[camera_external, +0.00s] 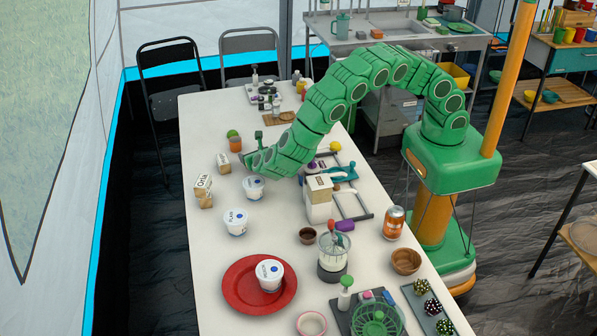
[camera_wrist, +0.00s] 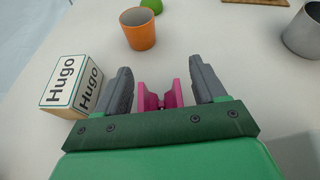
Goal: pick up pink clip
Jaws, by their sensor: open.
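The pink clip (camera_wrist: 160,98) lies on the white table (camera_wrist: 190,60) in the wrist view, between my two grey fingers; the green gripper body hides its near part. My gripper (camera_wrist: 162,80) is open, with a gap on each side of the clip. I cannot tell how far above the table the fingers are. In the external view my gripper (camera_external: 247,160) is low over the left part of the table, and the clip cannot be made out there.
A box marked Hugo (camera_wrist: 74,86) stands close left of my fingers. An orange cup (camera_wrist: 138,28) stands ahead, with a green round thing (camera_wrist: 152,5) behind it. A grey metal cup (camera_wrist: 303,32) is at the right. White tubs (camera_external: 236,222) stand nearer the external camera.

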